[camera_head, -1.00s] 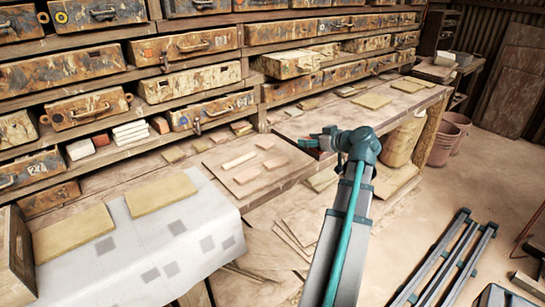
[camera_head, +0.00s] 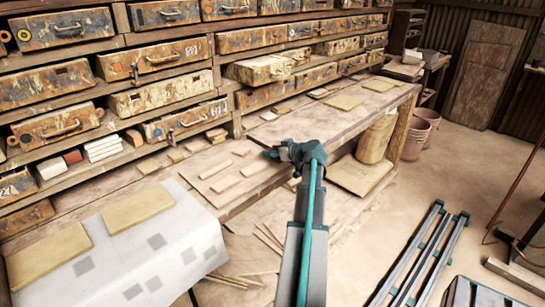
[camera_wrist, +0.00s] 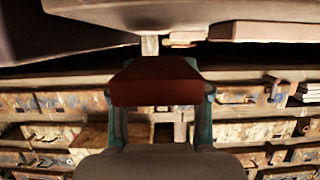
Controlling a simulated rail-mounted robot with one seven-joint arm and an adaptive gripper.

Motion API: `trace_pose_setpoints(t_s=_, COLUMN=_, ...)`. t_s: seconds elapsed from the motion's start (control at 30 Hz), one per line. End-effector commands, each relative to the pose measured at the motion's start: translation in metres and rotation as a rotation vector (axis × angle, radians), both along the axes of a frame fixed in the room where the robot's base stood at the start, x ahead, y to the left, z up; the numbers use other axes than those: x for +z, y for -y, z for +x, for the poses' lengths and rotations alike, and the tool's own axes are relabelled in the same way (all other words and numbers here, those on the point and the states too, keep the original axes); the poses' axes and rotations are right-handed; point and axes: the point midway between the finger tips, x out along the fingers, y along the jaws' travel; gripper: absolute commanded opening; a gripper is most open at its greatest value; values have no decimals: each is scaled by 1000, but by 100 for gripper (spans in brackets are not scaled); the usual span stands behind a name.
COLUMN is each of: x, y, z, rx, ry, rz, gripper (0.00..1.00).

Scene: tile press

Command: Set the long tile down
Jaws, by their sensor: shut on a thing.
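My gripper (camera_wrist: 158,96) is shut on a reddish-brown tile (camera_wrist: 155,88), held between its two teal fingers in the wrist view. In the head view, my gripper (camera_head: 274,153) is over the workbench, just right of a thin board (camera_head: 236,187) with several pale tiles on it. There the held tile is mostly hidden or too small to make out. I cannot tell whether it touches the bench.
The wooden workbench (camera_head: 330,121) runs along a wall of worn drawers (camera_head: 170,103). A cloth-covered table (camera_head: 177,262) with yellowish slabs (camera_head: 137,209) stands at front left. Buckets (camera_head: 414,138) and metal rails (camera_head: 425,262) are on the floor at right.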

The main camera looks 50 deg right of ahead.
Motion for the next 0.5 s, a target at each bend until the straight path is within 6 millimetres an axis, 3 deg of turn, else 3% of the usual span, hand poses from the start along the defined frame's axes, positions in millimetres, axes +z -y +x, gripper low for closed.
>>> trace_pose_setpoints(t_s=0.2, x=-23, y=-1, z=-1, rx=0, ry=-1, rz=2, gripper=9)
trace_pose_setpoints(t_s=0.5, x=-27, y=-1, z=-1, rx=0, ry=0, rz=0, gripper=9)
